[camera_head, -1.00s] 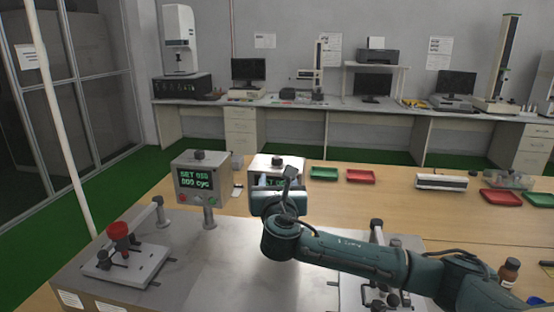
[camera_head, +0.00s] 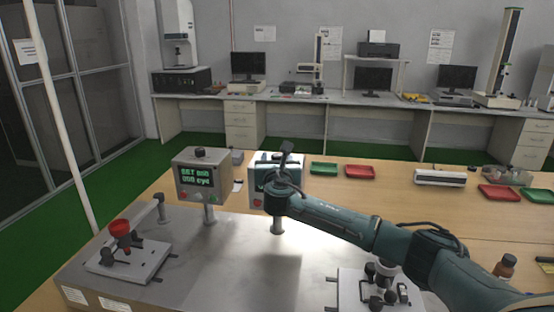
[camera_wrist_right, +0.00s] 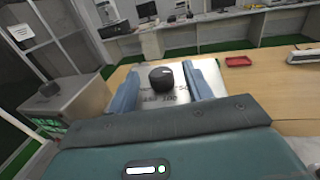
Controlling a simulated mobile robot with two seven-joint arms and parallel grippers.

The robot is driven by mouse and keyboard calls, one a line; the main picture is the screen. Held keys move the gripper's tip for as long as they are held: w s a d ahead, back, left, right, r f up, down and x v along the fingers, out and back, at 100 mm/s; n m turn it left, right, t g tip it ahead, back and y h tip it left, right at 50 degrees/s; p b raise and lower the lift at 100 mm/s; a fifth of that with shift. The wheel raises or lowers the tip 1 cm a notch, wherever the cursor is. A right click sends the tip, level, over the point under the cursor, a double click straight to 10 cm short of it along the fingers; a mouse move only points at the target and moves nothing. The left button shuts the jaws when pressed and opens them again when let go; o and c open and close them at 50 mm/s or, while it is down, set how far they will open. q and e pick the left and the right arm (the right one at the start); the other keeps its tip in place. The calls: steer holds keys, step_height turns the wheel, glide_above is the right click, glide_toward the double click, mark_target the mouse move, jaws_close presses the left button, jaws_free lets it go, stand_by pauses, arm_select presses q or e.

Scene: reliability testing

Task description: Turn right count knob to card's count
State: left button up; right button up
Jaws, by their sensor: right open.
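The right counter box (camera_head: 256,198) stands on a post, its display hidden behind my right gripper (camera_head: 282,172). In the right wrist view its black count knob (camera_wrist_right: 161,77) sits on the box's pale top, with printed marks partly readable. The two blue fingers of my right gripper (camera_wrist_right: 167,74) are open, one on each side of the knob, with gaps showing. The left counter box (camera_head: 201,182) has a black knob (camera_head: 200,152) and a green display reading SET and cyc; its digits are blurred. A small white piece (camera_head: 238,186), perhaps the card, lies between the boxes. My left gripper is out of view.
A metal bench plate (camera_head: 235,250) carries a fixture with a red knob (camera_head: 120,228) at left and another fixture (camera_head: 378,285) under my right arm. Green (camera_head: 323,168) and red (camera_head: 360,171) trays lie behind. A brown bottle (camera_head: 505,266) stands at right.

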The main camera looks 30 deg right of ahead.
steer(key=c, duration=1)
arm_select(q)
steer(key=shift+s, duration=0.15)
arm_select(e)
steer(key=shift+o, duration=0.2)
